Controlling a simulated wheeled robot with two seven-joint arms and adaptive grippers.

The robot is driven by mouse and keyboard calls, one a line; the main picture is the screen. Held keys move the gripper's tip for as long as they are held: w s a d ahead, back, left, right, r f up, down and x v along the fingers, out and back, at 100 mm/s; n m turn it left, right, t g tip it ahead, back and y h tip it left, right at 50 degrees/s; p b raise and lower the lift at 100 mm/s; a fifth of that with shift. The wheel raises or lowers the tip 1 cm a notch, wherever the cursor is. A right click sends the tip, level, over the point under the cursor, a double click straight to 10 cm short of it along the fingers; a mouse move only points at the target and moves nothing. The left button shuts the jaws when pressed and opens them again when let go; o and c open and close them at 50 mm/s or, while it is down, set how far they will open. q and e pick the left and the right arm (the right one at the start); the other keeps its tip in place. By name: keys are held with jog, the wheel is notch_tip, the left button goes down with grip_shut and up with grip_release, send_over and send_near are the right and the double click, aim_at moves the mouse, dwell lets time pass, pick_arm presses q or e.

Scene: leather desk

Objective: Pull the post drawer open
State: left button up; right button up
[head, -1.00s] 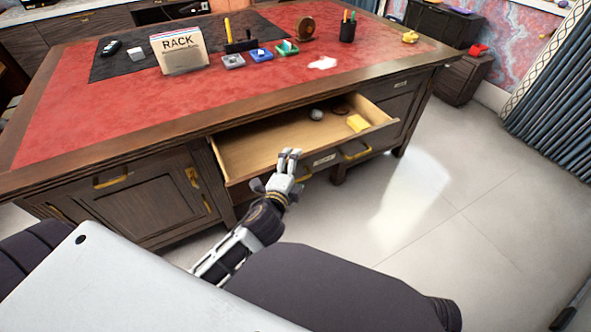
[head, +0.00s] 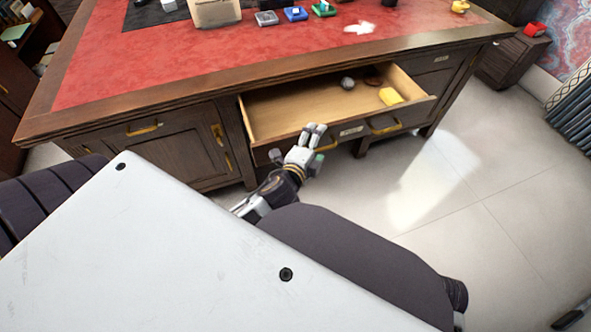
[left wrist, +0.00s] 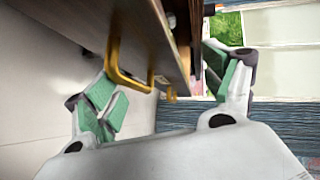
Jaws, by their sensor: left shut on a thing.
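The post drawer (head: 345,133) in the desk's front stands well out, showing its pale wooden inside. A grey ball (head: 347,84), a yellow block (head: 390,96) and a dark round thing lie towards its back and right. My left gripper (head: 308,148) is at the left part of the drawer's front. My right gripper is out of view.
The desk's red leather top (head: 230,47) holds a cream rack (head: 216,12) and several small coloured items. A closed cabinet door (head: 165,160) is left of the drawer. Pale floor (head: 470,190) is clear on the right.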

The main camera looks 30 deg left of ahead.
pick_arm(q)
jog(key=shift+s+a+r, duration=0.1)
jog(key=shift+s+r, duration=0.85)
jog(key=shift+r, duration=0.25)
jog(key=shift+s+r, duration=0.1)
jog(key=shift+s, duration=0.6)
jog(key=c, duration=0.7)
jog(key=s+d+p, duration=0.1)
jog(key=s+p, duration=0.1)
jog(key=s, duration=0.8)
jog(key=shift+r+p, duration=0.35)
